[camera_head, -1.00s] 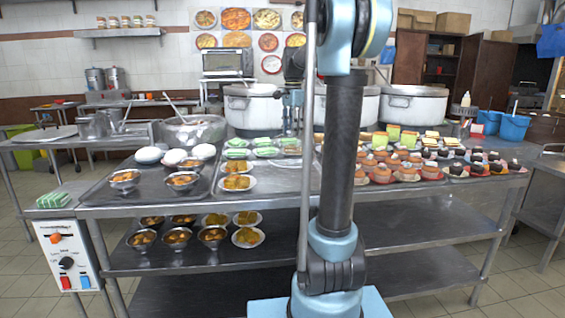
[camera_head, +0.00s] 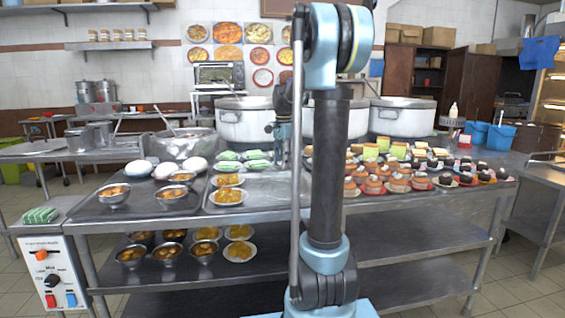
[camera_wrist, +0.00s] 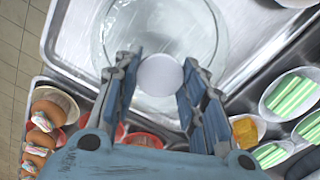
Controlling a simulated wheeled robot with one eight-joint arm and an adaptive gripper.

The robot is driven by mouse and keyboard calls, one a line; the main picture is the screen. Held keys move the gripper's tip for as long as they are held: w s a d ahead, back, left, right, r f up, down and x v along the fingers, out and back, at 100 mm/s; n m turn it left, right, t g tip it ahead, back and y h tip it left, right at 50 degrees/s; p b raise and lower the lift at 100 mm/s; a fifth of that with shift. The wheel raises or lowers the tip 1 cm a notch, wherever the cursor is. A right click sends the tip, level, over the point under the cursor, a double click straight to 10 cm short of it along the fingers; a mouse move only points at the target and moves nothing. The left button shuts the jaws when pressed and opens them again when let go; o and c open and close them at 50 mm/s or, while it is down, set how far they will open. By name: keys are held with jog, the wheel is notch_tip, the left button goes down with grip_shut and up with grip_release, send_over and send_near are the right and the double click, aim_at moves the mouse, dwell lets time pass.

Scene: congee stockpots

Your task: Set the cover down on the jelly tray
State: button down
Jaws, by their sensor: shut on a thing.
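My gripper (camera_wrist: 155,85) is shut on the round white knob (camera_wrist: 160,75) of a clear glass cover (camera_wrist: 205,45), with one finger on each side. In the wrist view the cover lies beneath the fingers, over a bare metal tray (camera_wrist: 75,35); I cannot tell whether it touches. In the head view my gripper (camera_head: 281,132) shows beside my arm, in front of the pots, and the cover cannot be made out clearly. Green-and-white striped jellies (camera_wrist: 291,95) on white plates lie to the right in the wrist view; they also show in the head view (camera_head: 229,156).
Bowls of food (camera_head: 114,194) stand on a dark tray at left. Orange and dark cakes (camera_head: 398,180) crowd the table's right side. Large lidded pots (camera_head: 245,122) stand behind. A bare stretch of metal tray (camera_head: 262,187) lies left of my arm.

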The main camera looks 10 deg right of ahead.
jog(key=c, duration=1)
grip_release()
notch_tip(320, 180, up, 12)
jog(key=s+f+n+t, duration=0.1)
jog(key=s+f+n, duration=0.5)
jog(key=s+f, duration=0.9)
jog(key=s+f+n+t, duration=0.1)
jog(key=s+f+n, duration=0.6)
jog(key=s+f, duration=0.7)
jog(key=s, duration=0.6)
jog(key=shift+a+f+n, duration=0.2)
jog(key=shift+f+n, duration=0.1)
jog(key=shift+f, duration=0.1)
